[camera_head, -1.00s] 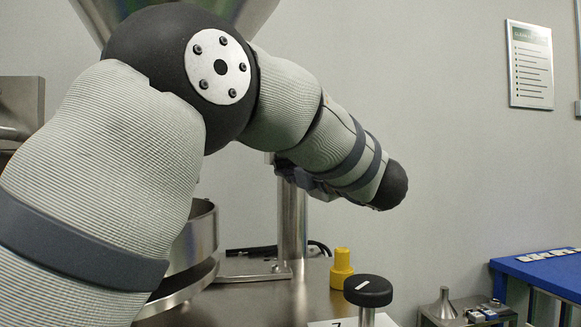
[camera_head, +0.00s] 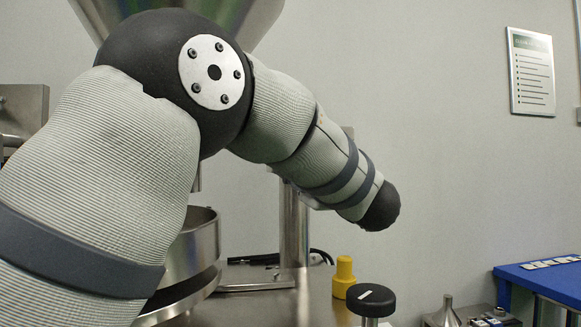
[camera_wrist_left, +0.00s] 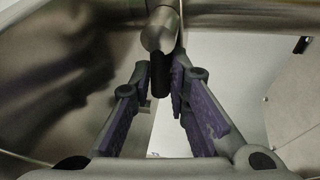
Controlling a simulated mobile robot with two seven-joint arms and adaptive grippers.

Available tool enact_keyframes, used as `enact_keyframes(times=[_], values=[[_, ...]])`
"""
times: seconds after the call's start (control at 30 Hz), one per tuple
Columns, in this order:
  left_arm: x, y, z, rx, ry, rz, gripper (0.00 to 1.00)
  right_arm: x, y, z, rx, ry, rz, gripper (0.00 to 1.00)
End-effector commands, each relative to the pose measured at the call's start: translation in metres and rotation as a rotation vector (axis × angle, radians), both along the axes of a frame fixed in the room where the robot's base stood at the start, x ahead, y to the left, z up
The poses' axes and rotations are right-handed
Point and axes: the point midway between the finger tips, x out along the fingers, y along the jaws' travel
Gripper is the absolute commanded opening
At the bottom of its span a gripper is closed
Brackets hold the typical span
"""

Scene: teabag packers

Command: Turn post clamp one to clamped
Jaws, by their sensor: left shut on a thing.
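In the left wrist view, a lever with a metal shank (camera_wrist_left: 160,30) and a black grip (camera_wrist_left: 160,75) stands between the fingertips of my left gripper (camera_wrist_left: 162,88). I take it as the handle of post clamp one; no label shows. The gripper is shut on the black grip, with a purple-padded finger on each side. In the head view, my left arm covers the upper part of the metal post (camera_head: 293,230), so the clamp and gripper are hidden there. The clamp's setting cannot be read. My right gripper is not in view.
A steel bowl (camera_head: 193,250) and a hopper (camera_head: 255,25) stand close to my left arm. A yellow knob (camera_head: 343,275) and a black knob (camera_head: 370,300) rise from the metal deck. A blue table (camera_head: 545,278) is at the right.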

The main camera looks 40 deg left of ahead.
Motion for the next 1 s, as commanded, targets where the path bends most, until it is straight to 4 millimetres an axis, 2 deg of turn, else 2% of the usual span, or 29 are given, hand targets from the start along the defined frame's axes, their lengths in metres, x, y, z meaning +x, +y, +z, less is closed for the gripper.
enact_keyframes(times=[0.1, 0.13, 0.2, 0.23, 0.57, 0.67, 0.9, 1.0], values=[[0.000, 0.000, 0.000, 0.000, -0.001, 0.000, 0.00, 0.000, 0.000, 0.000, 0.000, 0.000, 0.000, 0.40], [0.000, 0.000, 0.000, 0.000, -0.001, 0.000, 0.18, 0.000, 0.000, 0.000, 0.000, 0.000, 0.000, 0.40], [0.000, 0.000, 0.000, 0.000, -0.001, 0.000, 0.34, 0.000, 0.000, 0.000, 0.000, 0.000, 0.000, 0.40], [0.000, 0.000, 0.000, 0.000, -0.001, 0.000, 0.36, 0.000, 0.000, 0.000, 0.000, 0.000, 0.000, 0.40], [-0.001, -0.005, -0.001, 0.000, -0.001, -0.001, 0.36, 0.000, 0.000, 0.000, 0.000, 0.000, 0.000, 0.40], [-0.008, -0.023, -0.005, 0.001, -0.001, -0.003, 0.36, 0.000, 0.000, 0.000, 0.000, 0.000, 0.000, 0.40], [-0.029, -0.083, -0.019, 0.001, -0.002, -0.003, 0.36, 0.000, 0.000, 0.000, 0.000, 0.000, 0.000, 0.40], [-0.036, -0.099, -0.024, 0.001, -0.001, -0.001, 0.36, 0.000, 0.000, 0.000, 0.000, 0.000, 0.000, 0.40]])
